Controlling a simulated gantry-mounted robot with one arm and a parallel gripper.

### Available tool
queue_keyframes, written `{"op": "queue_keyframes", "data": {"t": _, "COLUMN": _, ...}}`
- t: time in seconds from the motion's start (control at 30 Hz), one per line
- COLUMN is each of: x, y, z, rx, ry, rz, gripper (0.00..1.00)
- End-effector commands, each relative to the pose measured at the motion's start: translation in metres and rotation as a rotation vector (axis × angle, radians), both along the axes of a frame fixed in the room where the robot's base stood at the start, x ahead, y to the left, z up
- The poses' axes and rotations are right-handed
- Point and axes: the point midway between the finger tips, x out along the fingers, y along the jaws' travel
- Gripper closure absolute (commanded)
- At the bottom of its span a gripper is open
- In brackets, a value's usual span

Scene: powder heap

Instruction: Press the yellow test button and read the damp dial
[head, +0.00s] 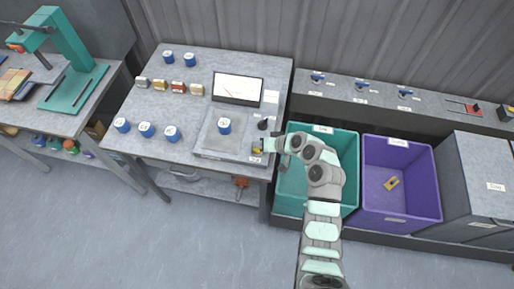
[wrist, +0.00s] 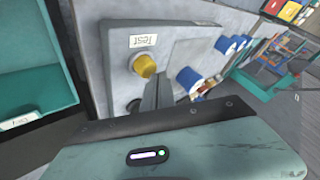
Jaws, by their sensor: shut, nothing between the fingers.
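The yellow test button (wrist: 144,66) sits on the grey front panel of the tester, under a label reading Test (wrist: 143,41), in the wrist view. In the head view the tester (head: 210,146) stands at the table's front right, with a blue tin (head: 224,126) on its top plate. The dial (head: 238,88) has a white face with a red needle and stands behind the tester; its reading is too small to tell. My gripper (head: 264,147) is at the tester's right front corner, beside the button. In the wrist view its shut fingers (wrist: 157,92) are close to the button; contact cannot be told.
Several blue tins (head: 146,129) and small blocks (head: 178,87) stand on the table's left. A black knob (head: 263,124) is near the tester's back right. A teal bin (head: 290,190) and a purple bin (head: 400,215) with a yellow item lie to the right.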

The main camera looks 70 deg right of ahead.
Motion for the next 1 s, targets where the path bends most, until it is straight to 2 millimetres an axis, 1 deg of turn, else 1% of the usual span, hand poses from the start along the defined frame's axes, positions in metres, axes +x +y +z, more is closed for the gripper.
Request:
{"op": "queue_keyframes", "data": {"t": 0.3, "x": 0.0002, "y": -0.0001, "z": -0.0001, "rx": 0.000, "ry": 0.000, "rz": 0.000, "gripper": 1.00}}
{"op": "queue_keyframes", "data": {"t": 1.0, "x": 0.0002, "y": 0.0002, "z": -0.0089, "rx": 0.000, "ry": 0.000, "rz": 0.000, "gripper": 1.00}}
